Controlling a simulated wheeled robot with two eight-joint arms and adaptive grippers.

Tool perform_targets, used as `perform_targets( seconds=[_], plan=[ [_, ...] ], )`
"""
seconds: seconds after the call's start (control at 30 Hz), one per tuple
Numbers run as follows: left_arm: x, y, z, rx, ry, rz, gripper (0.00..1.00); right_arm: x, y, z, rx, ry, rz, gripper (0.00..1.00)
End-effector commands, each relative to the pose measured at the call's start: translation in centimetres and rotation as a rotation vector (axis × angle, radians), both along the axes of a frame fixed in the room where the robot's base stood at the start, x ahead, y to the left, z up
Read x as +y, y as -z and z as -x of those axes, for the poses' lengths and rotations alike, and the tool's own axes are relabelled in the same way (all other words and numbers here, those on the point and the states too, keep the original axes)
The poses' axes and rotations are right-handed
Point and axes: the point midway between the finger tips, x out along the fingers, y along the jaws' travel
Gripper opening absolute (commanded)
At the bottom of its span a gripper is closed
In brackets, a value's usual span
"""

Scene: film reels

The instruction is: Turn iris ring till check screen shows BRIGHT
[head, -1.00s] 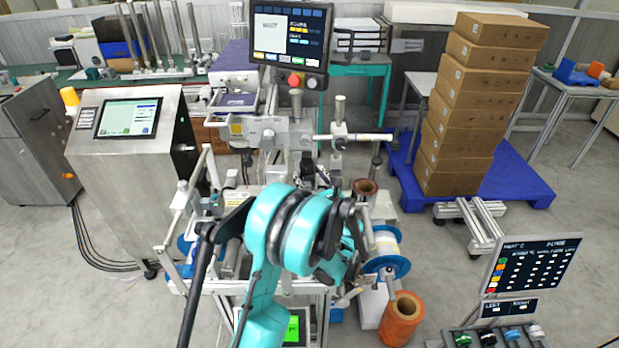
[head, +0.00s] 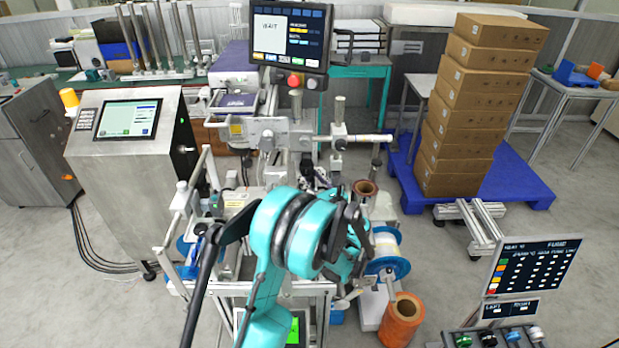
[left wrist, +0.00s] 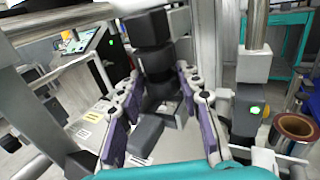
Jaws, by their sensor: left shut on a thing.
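My left gripper (left wrist: 161,80) is shut on a dark, stacked cylindrical part, the iris ring (left wrist: 160,92), in the left wrist view. Its purple-padded fingers lie on both sides of the part. Which band of the part they touch is hard to tell. In the head view my teal left wrist hides the gripper and most of the ring. The check screen (head: 290,36) stands above the machine. Its white panel shows a short dark word that looks like WAIT, beside blue and yellow lines. My right gripper is not in view.
The machine's metal posts and bars (head: 290,133) crowd around the gripper. An orange-brown roll (head: 401,318) and a blue-flanged spool (head: 387,264) are close on the right. A steel cabinet with a panel (head: 128,118) stands left. Stacked cartons (head: 470,110) stand on a blue pallet at right.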

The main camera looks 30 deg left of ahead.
Motion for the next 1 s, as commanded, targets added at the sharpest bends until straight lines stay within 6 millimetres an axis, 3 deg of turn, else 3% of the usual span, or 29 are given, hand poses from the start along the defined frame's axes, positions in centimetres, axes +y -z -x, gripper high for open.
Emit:
perform_targets(
  seconds=[0.03,0.1,0.47,1.0],
  plan=[
    [0.0,0.0,0.0,0.001,0.0,0.001,0.43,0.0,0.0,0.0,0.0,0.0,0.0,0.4],
    [0.0,0.0,0.0,0.0,0.0,0.0,0.56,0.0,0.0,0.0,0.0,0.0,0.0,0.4],
    [-0.4,0.0,0.2,0.0,0.002,0.0,0.56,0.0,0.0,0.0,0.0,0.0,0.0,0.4],
    [-9.1,0.0,5.4,0.0,0.004,0.0,0.56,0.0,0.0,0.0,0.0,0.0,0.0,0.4]
  ],
)
